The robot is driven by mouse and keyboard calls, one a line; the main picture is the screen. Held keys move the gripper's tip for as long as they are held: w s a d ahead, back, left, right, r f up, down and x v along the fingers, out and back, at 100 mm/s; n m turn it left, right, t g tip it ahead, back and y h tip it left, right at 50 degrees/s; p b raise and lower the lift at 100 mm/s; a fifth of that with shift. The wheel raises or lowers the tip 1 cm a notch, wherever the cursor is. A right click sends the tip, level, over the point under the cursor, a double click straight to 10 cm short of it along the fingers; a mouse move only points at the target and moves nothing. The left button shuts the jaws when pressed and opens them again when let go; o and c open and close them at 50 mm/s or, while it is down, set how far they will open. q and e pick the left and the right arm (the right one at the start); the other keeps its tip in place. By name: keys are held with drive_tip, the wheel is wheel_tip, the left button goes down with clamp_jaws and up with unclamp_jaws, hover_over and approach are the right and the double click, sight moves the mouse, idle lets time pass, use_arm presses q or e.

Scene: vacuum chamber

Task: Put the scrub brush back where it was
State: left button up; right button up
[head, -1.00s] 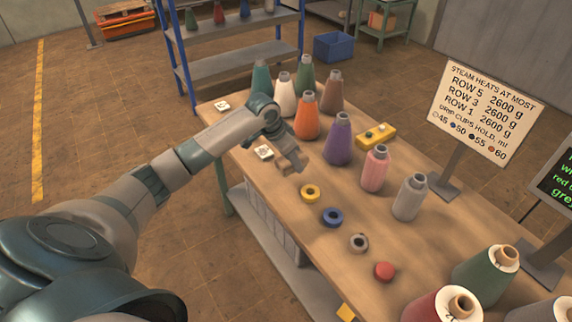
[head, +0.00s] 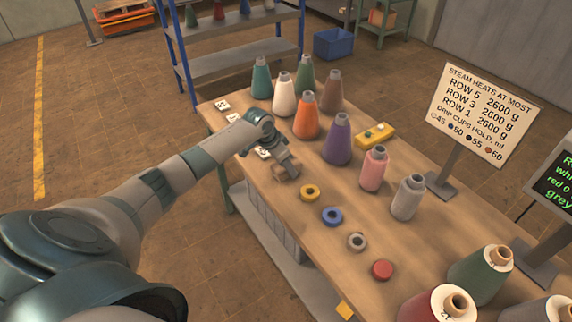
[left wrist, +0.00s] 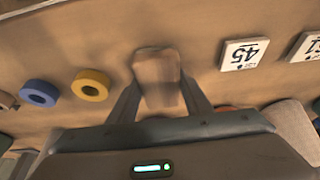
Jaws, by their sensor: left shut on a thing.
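The scrub brush (left wrist: 156,68) is a small brown block in the left wrist view, held between the two fingers of my left gripper (left wrist: 160,98). In the head view the left gripper (head: 286,170) is low over the near-left edge of the wooden table (head: 440,232), with a little of the brush (head: 284,177) showing under it. I cannot tell whether the brush touches the table. My right gripper is in neither view.
White number cards (head: 222,105) lie to the left. Coloured cones, such as the purple cone (head: 338,142), stand behind the gripper. A sign (head: 484,112) stands at right.

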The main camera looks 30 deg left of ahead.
use_arm(q)
drive_tip(key=shift+f, duration=0.25)
drive_tip(key=o, duration=1)
drive_tip(key=shift+f, duration=0.1)
drive_tip(key=b+v, duration=0.2)
drive_tip(key=v, duration=1)
